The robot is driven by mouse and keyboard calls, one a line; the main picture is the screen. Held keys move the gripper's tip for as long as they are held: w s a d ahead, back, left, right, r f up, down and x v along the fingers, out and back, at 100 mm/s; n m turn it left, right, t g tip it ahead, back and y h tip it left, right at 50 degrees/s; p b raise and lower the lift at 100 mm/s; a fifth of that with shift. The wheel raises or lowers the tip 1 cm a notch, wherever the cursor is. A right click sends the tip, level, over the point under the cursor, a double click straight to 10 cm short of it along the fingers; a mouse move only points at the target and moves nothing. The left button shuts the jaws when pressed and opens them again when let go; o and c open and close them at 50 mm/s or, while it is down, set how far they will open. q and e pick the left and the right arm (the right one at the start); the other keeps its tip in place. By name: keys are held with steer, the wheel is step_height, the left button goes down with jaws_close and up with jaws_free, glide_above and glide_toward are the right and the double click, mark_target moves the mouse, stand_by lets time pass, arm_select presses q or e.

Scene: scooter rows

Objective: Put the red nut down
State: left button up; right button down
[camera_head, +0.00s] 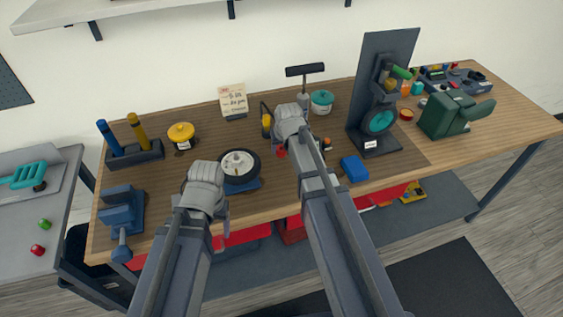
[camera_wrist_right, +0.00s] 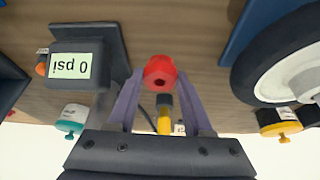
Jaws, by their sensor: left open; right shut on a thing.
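In the head view a bit of the red nut (camera_head: 281,153) shows below my right gripper (camera_head: 284,143), over the wooden bench (camera_head: 240,205). I cannot tell whether the nut touches the bench. My left gripper (camera_head: 207,180) is open, left of the black wheel; its fingertips are mostly hidden by the hand.
The wheel (camera_head: 240,166) lies left of the nut. A 0 psi gauge box (camera_wrist_right: 76,66) and a blue block (camera_head: 354,168) are to its right in the head view. A teal-lidded jar (camera_head: 322,101) stands behind.

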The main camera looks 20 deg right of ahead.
mark_target(282, 154)
steer(key=shift+f, duration=0.15)
step_height(282, 154, down, 4)
steer(key=b, duration=0.3)
steer(key=shift+r, duration=0.25)
steer(key=shift+b, duration=0.3)
steer(key=shift+f, duration=0.15)
steer(key=shift+c, duration=1.6)
jaws_free()
